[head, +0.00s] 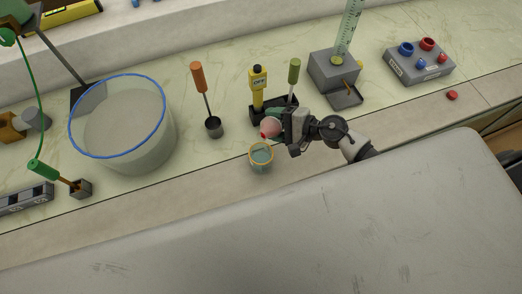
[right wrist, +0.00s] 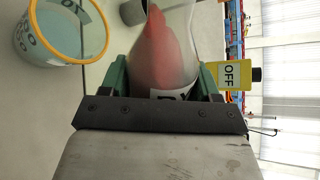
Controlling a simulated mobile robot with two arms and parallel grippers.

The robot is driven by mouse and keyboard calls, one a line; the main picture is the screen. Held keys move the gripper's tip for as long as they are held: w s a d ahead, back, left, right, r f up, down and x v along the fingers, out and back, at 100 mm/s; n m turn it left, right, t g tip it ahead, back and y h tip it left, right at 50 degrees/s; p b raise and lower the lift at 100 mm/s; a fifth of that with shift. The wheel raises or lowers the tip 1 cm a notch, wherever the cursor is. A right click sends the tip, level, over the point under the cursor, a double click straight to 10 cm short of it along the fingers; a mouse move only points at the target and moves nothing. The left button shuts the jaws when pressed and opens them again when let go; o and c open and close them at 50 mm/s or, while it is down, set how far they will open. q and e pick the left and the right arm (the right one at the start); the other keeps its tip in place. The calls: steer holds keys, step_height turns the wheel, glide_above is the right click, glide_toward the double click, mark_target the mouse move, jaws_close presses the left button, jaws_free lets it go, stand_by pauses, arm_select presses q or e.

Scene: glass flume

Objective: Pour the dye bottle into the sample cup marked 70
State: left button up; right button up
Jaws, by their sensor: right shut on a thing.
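The dye bottle (right wrist: 172,45) is clear, holds red dye and has a partly hidden label. My right gripper (head: 271,126) is shut on it, with a green finger on each side in the right wrist view (right wrist: 160,80). In the head view the bottle (head: 267,130) shows as a pinkish shape tilted to the left. The sample cup (head: 261,166) is clear with an orange-yellow rim and stands just below and left of the bottle, apart from it. It also shows in the right wrist view (right wrist: 50,56), with dark marks that seem to include 70. My left gripper is not in view.
A large blue-rimmed tub (head: 157,140) stands at left. An orange-handled tool in a dark cup (head: 213,128) is nearer. Behind my gripper are a yellow device marked OFF (head: 257,82) and a green-handled tool (head: 294,72). A control box (head: 420,66) is at right.

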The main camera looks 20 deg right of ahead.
steer(key=shift+d+f+n+t+h+p, duration=0.15)
steer(key=shift+n+t+h+p, duration=0.2)
steer(key=shift+n+p, duration=0.25)
stand_by(2.1)
steer(key=shift+w+f+n+b, duration=0.15)
steer(key=shift+f+n+b, duration=0.15)
steer(key=shift+f+b, duration=0.3)
stand_by(1.3)
